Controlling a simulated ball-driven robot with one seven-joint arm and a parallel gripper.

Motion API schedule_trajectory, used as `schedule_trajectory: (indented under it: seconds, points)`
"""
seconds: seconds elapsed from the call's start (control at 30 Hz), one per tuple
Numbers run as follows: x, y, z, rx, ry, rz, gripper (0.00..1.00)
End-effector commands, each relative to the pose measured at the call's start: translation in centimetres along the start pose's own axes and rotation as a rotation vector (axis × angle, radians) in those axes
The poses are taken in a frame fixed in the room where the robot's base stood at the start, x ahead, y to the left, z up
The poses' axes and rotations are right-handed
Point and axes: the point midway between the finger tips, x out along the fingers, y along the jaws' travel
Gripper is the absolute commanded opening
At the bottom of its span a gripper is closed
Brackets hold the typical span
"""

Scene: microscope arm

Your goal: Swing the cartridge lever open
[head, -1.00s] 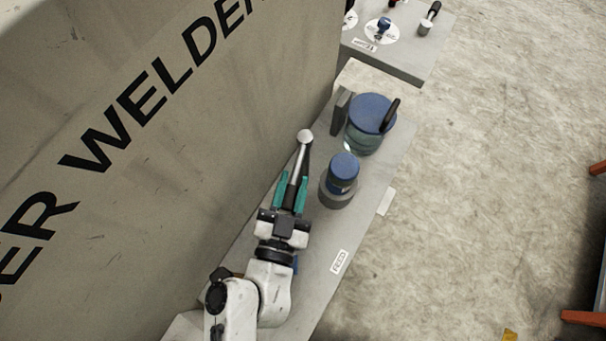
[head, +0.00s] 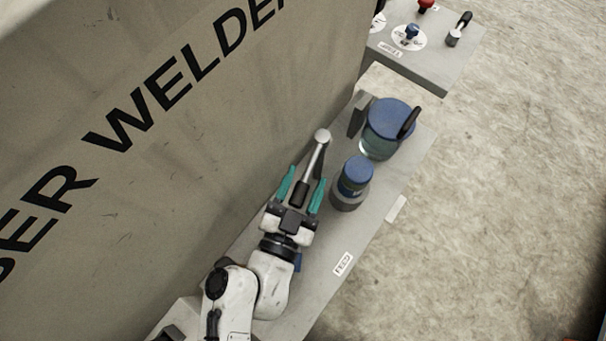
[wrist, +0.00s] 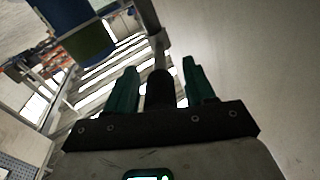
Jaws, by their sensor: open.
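The lever (head: 315,158) has a pale metal shaft with a round silver knob at its far end, and it lies beside the big grey panel. My gripper (head: 307,175) is open, with one teal finger on each side of the lever's near end. A dark block shows between the fingers; I cannot tell whether it belongs to the lever. In the wrist view my gripper (wrist: 160,75) shows both teal fingers apart, with a dark rounded piece between them. Contact between fingers and lever cannot be made out.
A blue-lidded jar (head: 355,174) in a grey holder stands close to the right of my gripper. A larger blue-lidded glass container (head: 387,122) with a black handle stands beyond. The grey welder panel (head: 190,110) walls off the left. Open floor (head: 500,200) lies right.

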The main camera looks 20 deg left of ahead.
Motion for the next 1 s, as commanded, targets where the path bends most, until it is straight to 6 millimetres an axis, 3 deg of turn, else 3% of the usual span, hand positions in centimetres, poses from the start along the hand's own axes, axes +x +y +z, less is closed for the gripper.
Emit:
schedule_trajectory:
  seconds: [0.17,0.4,0.6,0.93,1.0]
  points:
    - [-1.0,-0.1,0.1,0.002,-0.002,-0.001,0.54]
    - [-4.8,-0.1,0.3,0.001,-0.003,-0.002,0.54]
    - [-7.0,0.0,0.1,0.000,-0.001,0.000,0.54]
    - [-7.5,0.0,0.0,0.000,0.000,0.000,0.54]
    - [-7.5,0.0,0.0,0.000,0.000,0.000,0.48]
